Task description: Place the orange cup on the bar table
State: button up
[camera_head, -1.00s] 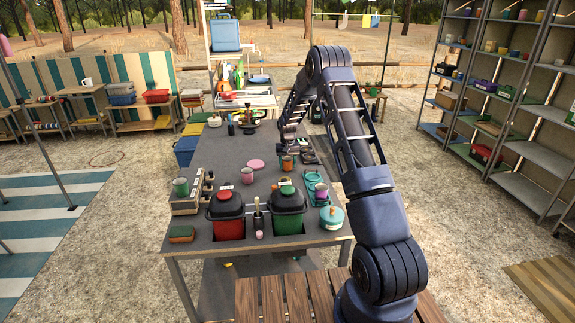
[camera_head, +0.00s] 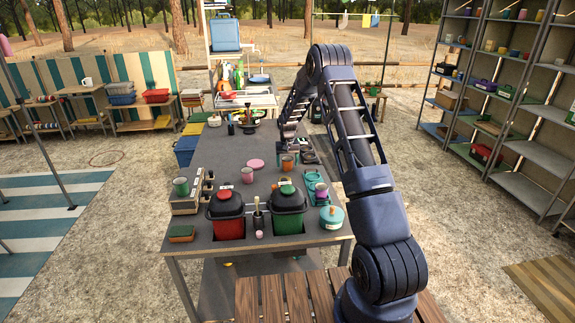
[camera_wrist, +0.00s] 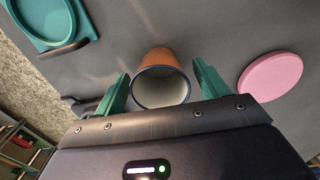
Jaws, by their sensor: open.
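The orange cup (camera_head: 288,164) stands on the long grey table (camera_head: 225,160) in the head view. In the wrist view the orange cup (camera_wrist: 163,78) has its dark-rimmed, pale-lined mouth facing the camera. My gripper (camera_wrist: 160,88) is open, with one green finger on each side of the cup. A gap shows between the cup and the right finger; the left finger is close to it. I cannot tell which surface is the bar table.
A pink disc (camera_wrist: 271,77) lies right of the cup in the wrist view. A teal tray (camera_wrist: 55,20) is at upper left. In the head view, red (camera_head: 226,214) and green (camera_head: 289,210) bins, a pink cup (camera_head: 247,175) and a teal pot (camera_head: 332,217) stand nearer on the table.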

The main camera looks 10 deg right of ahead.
notch_tip(320, 180, up, 11)
jog(key=s+d+r+t, duration=0.1)
jog(key=s+d+r, duration=0.3)
jog(key=s+r, duration=0.8)
jog(key=s+d+r+t, duration=0.1)
jog(key=s+d+r, duration=0.2)
jog(key=s+r, duration=0.85)
jog(key=s+d+t, duration=0.1)
jog(key=s+d, duration=0.1)
jog(key=s, duration=1.3)
jog(key=s+d+t, duration=0.1)
jog(key=s+d, duration=0.2)
jog(key=s, duration=1.3)
jog(key=shift+s+r+t, duration=0.3)
jog(key=shift+r, duration=0.15)
